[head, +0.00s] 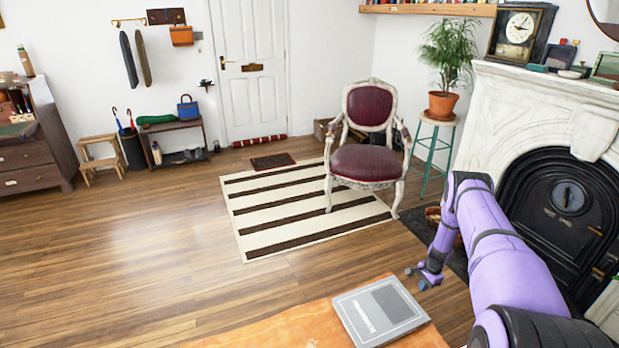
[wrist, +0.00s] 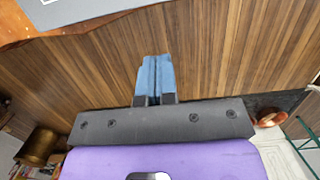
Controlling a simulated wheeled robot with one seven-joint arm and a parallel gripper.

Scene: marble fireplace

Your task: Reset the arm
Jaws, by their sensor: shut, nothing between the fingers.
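My purple arm reaches in from the right edge of the head view. My gripper (head: 422,283) hangs at its end, just beyond the far right corner of the orange table, near a grey book. In the wrist view my gripper (wrist: 154,78) shows two blue fingers pressed together, with nothing between them. Bare wooden floor lies behind the fingers in that view.
The grey book (head: 380,312) lies on the orange table (head: 290,329) at the front. The marble fireplace (head: 510,112) stands close on the right. A red armchair (head: 366,163) stands on a striped rug (head: 262,205). The floor (head: 130,250) at left is clear.

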